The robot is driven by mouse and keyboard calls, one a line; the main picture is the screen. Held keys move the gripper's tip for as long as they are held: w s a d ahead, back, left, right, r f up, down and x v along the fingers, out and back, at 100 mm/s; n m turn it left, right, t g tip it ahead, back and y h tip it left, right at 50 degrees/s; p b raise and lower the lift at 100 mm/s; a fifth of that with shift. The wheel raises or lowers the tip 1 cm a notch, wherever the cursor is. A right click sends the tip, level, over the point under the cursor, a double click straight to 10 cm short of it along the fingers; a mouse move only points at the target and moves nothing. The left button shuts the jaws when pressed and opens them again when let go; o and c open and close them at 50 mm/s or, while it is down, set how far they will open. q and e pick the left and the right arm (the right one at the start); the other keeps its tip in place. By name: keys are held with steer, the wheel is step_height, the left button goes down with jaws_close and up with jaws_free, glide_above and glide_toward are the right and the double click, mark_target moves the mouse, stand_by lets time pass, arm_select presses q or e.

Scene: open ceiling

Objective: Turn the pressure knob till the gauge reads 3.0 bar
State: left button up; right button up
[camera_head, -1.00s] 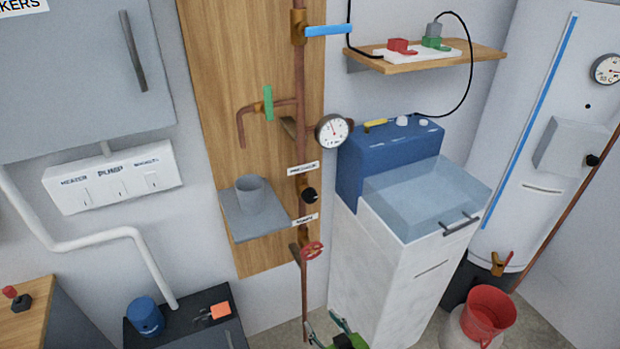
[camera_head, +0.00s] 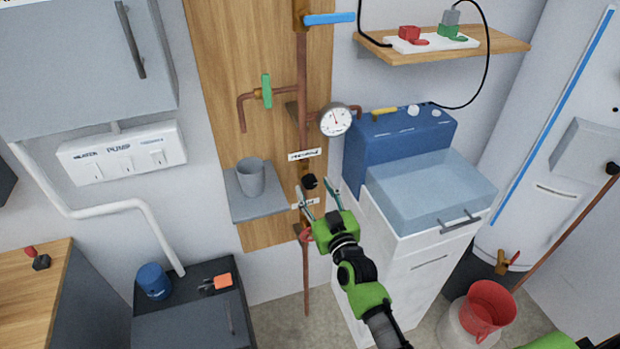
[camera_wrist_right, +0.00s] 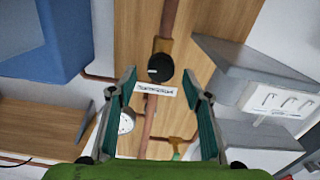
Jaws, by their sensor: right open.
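The black pressure knob (camera_head: 309,181) sits on a brass valve body on the copper pipe, below its white label (camera_head: 304,155). In the right wrist view the knob (camera_wrist_right: 160,68) shows a pale mark on its face and lies ahead between the fingertips. My right gripper (camera_head: 318,191) is open, empty, just in front of the knob; contact cannot be told. The round white gauge (camera_head: 335,120) is above right of the knob; its needle points up and slightly left, its numbers too small to read. The gauge (camera_wrist_right: 126,122) is partly hidden by a finger. My left gripper is not seen.
A grey shelf (camera_head: 262,207) with a grey cup (camera_head: 250,177) stands left of the knob. A blue box (camera_head: 392,140) and a clear-lidded white cabinet (camera_head: 405,245) stand right. A green-handled valve (camera_head: 266,91) is above left.

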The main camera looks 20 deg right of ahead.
mark_target(312, 184)
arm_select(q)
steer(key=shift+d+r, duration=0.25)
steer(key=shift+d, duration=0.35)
arm_select(e)
steer(key=shift+w+a, duration=0.1)
steer(key=shift+w, duration=2)
steer(key=c, duration=1.1)
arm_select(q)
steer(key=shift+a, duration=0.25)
arm_select(e)
steer(key=m, duration=0.5)
steer(key=o, duration=1.1)
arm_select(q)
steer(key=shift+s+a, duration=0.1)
arm_select(e)
steer(key=s, duration=1.2)
steer(key=shift+d, duration=0.25)
